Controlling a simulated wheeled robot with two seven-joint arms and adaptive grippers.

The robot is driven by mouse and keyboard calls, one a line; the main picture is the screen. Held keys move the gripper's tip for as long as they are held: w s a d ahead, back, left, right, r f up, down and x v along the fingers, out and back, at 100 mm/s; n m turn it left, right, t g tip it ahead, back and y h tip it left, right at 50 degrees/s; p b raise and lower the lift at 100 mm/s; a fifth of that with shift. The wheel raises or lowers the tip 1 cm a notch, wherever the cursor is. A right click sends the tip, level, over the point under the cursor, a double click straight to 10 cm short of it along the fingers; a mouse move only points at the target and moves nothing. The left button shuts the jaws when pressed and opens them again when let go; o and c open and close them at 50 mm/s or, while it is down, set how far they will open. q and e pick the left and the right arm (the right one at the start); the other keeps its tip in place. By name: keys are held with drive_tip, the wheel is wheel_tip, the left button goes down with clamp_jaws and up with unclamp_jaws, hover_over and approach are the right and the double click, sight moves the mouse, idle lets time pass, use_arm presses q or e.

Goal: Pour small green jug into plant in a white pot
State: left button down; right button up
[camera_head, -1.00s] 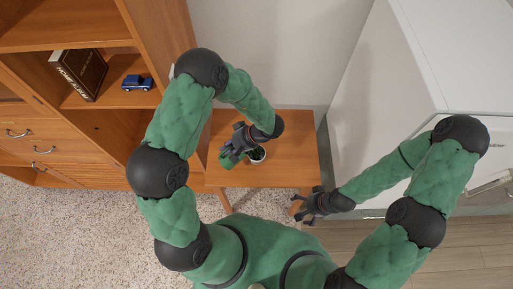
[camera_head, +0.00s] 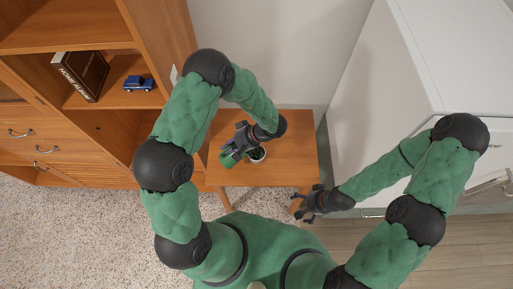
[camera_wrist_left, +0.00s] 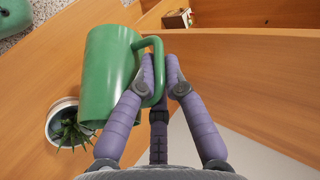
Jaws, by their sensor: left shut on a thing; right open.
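The small green jug (camera_wrist_left: 108,75) is held by its handle in my left gripper (camera_wrist_left: 165,75); it also shows in the head view (camera_head: 229,158). The jug is beside and partly over the plant in a white pot (camera_wrist_left: 62,122), which stands on the small wooden table. The pot shows in the head view (camera_head: 259,155), partly covered by my left gripper (camera_head: 238,148). In the wrist view the jug hides part of the pot and plant. I cannot tell whether the jug holds liquid. My right gripper (camera_head: 307,203) is open and empty near the table's front right corner.
The wooden table (camera_head: 293,150) has bare top to the right of the pot. A wooden shelf unit on the left holds a dark book (camera_head: 80,75) and a blue toy car (camera_head: 138,83). A white cabinet (camera_head: 385,100) stands on the right.

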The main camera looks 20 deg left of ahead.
sight(222, 153)
use_arm(q)
drive_tip(key=shift+w+r, duration=0.1)
drive_tip(key=shift+r, duration=0.05)
idle(0.3)
drive_tip(key=f+b, duration=0.1)
drive_tip(key=b, duration=0.1)
drive_tip(key=f+t+h+b, duration=0.1)
drive_tip(key=b, duration=0.1)
drive_tip(key=shift+s+a, duration=0.35)
drive_tip(key=shift+s, duration=0.05)
drive_tip(key=shift+r, duration=0.2)
drive_tip(key=shift+f+b, duration=0.2)
drive_tip(key=shift+b, duration=0.3)
drive_tip(key=shift+s+a+h, duration=0.2)
drive_tip(key=shift+s+h, duration=0.05)
drive_tip(key=shift+h, duration=0.15)
drive_tip(key=shift+s+a+f+t+p, duration=0.1)
drive_tip(key=shift+t+p, duration=0.2)
drive_tip(key=shift+p, duration=0.3)
drive_tip(key=shift+s+a+f+t+h+p, duration=0.3)
drive_tip(key=shift+f+h+p, duration=0.1)
drive_tip(key=shift+f+h, duration=0.1)
drive_tip(key=shift+s+a+f+n+t+h, duration=0.15)
drive_tip(key=shift+s+a+f+t+h, duration=0.2)
drive_tip(key=shift+f, duration=0.15)
drive_tip(key=shift+s+a+f+n+t+h, duration=0.15)
drive_tip(key=shift+s+a+f+t+h, duration=0.15)
drive_tip(key=shift+f, duration=0.15)
